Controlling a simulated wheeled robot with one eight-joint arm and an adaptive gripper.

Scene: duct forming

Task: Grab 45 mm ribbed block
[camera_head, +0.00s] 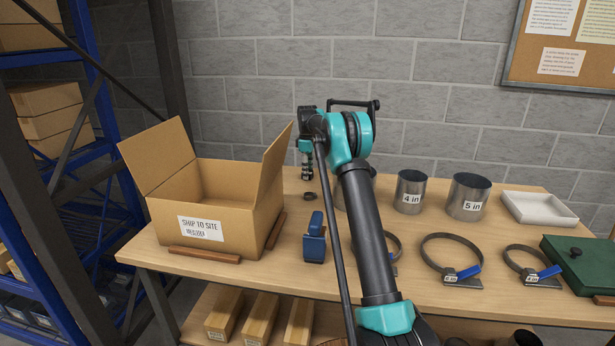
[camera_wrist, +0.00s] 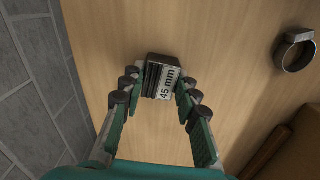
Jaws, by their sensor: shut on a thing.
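The ribbed block (camera_wrist: 153,80) is a small dark block with ridges on one side and a white label reading "45 mm". In the wrist view it sits between the fingertips of my gripper (camera_wrist: 161,87), which is shut on it. In the head view my gripper (camera_head: 305,172) points down over the back of the wooden table, between the open carton and the metal cans. The block cannot be made out clearly there. Whether it touches the table is hard to tell.
An open carton (camera_head: 205,205) marked "SHIP TO SITE" stands left. A dark ring clamp (camera_wrist: 295,50) lies near my gripper. A blue tool (camera_head: 315,240) stands in front. Metal cans (camera_head: 468,196), large clamps (camera_head: 450,260), a white tray (camera_head: 540,208) and a green case (camera_head: 580,262) fill the right.

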